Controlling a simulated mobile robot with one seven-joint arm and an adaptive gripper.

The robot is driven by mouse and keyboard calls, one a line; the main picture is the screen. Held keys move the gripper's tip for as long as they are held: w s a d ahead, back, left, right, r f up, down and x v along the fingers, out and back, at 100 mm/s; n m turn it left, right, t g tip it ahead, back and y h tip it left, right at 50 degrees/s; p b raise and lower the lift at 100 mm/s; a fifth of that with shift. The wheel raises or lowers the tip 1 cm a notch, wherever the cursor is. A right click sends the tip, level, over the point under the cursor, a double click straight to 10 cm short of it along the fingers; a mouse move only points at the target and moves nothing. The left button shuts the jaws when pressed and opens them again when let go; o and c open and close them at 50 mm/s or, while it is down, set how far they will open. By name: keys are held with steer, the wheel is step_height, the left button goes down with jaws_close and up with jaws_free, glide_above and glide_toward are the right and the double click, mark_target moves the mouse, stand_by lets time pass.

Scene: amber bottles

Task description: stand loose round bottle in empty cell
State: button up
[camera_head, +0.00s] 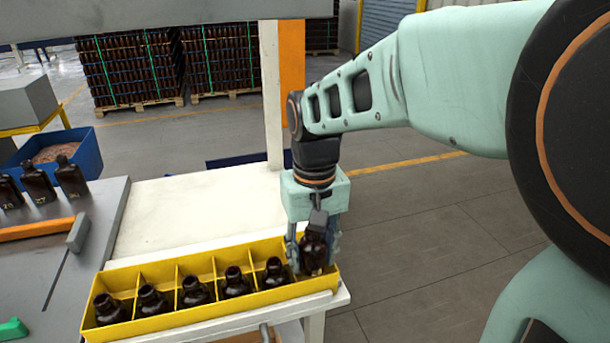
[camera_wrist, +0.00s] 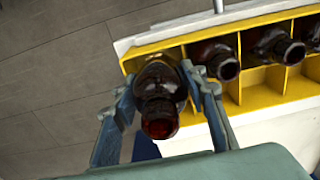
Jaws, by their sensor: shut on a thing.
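The loose round bottle is dark amber (camera_head: 313,252) and sits between the fingers of my gripper (camera_head: 313,250), at the right end of the yellow crate (camera_head: 216,307). In the wrist view the bottle (camera_wrist: 160,98) shows mouth toward the camera, with the blue-grey fingers of my gripper (camera_wrist: 165,95) closed on both its sides. It is in or just above the end cell; whether its base touches the cell floor is hidden. Several amber bottles (camera_head: 237,284) stand in the crate's other cells, the nearest (camera_wrist: 217,58) just beside my right finger in the wrist view.
The crate lies along the front edge of a white table (camera_head: 180,215). Several flat-sided amber bottles (camera_head: 72,178) stand on a grey surface at the left, near an orange bar (camera_head: 37,229) and a blue bin (camera_head: 78,150). Open floor (camera_head: 430,260) lies to the right.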

steer(key=shift+f, duration=0.1)
steer(key=o, duration=1.3)
